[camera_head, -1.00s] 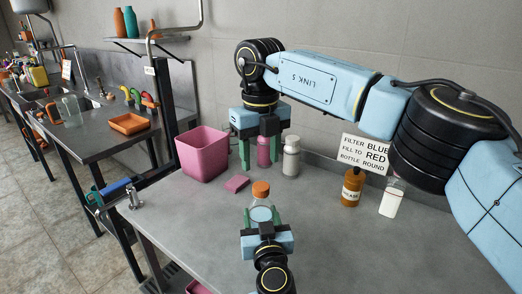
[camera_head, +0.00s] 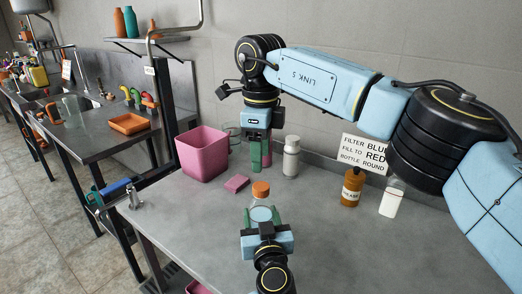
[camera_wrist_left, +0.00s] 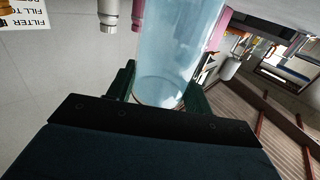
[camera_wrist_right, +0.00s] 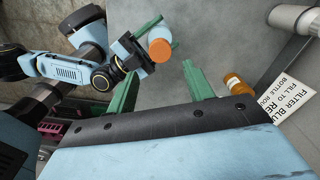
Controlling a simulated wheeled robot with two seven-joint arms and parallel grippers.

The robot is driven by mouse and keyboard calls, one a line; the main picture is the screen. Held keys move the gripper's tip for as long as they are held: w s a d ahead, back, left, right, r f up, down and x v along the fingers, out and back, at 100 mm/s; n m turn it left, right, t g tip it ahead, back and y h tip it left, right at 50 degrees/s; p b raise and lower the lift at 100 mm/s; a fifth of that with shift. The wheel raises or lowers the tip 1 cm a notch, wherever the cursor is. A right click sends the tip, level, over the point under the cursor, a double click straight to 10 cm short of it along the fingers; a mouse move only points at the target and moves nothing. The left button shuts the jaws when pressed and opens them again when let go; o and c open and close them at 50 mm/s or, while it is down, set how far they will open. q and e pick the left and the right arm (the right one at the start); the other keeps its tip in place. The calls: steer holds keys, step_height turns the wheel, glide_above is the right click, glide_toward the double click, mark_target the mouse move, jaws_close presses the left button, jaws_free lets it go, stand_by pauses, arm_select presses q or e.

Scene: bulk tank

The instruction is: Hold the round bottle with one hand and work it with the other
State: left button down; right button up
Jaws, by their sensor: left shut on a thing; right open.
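The clear round bottle (camera_head: 261,213) with an orange cap (camera_head: 261,189) stands upright above the grey bench. My left gripper (camera_head: 262,219) is shut on its body, and the left wrist view shows the clear wall of the bottle (camera_wrist_left: 170,45) between the dark green fingers. My right gripper (camera_head: 260,166) is empty, pointing down behind and above the bottle, apart from the cap. In the right wrist view its green fingers (camera_wrist_right: 160,88) are spread wide, with the orange cap (camera_wrist_right: 161,50) beyond them.
A white bottle (camera_head: 291,158), brown bottle (camera_head: 352,187) and white-filled bottle (camera_head: 391,202) stand along the back. A sign (camera_head: 363,152) reads "FILTER BLUE, FILL TO RED, BOTTLE ROUND". The bench's right front is clear.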

mark_target(261, 186)
steer(key=shift+f, duration=4)
steer(key=c, duration=1.1)
jaws_close()
steer(key=shift+m, duration=1)
steer(key=o, duration=1.1)
jaws_free()
step_height(261, 186, up, 12)
steer(key=shift+r, duration=0.1)
